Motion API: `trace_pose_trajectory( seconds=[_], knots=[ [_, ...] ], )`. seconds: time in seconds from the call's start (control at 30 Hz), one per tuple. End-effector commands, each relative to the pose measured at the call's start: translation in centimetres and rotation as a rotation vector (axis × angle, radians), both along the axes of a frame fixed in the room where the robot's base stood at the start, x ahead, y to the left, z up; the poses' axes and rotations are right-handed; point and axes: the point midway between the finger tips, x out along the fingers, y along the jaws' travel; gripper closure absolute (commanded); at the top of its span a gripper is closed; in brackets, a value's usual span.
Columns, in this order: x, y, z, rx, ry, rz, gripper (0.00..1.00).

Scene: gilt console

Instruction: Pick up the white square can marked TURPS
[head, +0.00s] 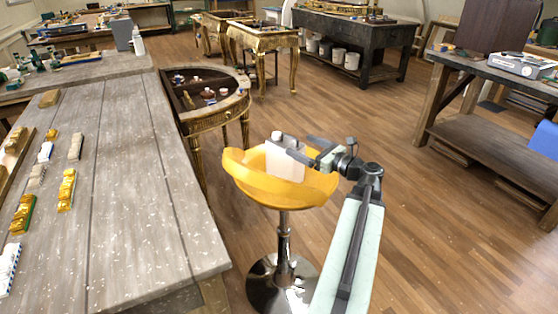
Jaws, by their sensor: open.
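A white square can (283,165) stands upright on the seat of a yellow stool (312,190) in the head view. It has a pale cap on top; no lettering can be read at this size. My gripper (300,151) comes in from the right, at the upper right part of the can. Its jaws are open, and dark finger parts overlap the can's top right in the picture. I cannot tell whether they touch it or whether the can is between them. The gripper covers part of the can's right side.
A grey wooden table (130,200) fills the left, with several gilt and pale pieces on it. A gilt half-round console (217,119) stands behind the stool. A dark workbench (355,45) is farther back. The wooden floor (450,230) right of my arm is open.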

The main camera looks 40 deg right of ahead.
Motion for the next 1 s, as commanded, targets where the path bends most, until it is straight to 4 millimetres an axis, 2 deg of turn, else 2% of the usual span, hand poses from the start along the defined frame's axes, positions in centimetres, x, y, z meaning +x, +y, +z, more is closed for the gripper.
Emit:
trace_pose_trajectory(
  seconds=[0.17,0.5,0.6,0.87,1.0],
  knots=[
    [0.3,0.3,-2.0,0.0,0.0,0.006,0.06],
    [0.5,0.5,-9.1,-0.001,0.0,0.01,0.06],
    [2.4,0.7,-8.0,-0.001,0.0,0.015,0.06],
    [3.7,0.8,-8.0,-0.001,0.0,0.013,0.06],
    [5.9,1.0,-8.0,-0.001,0.0,0.015,0.06]
  ],
)
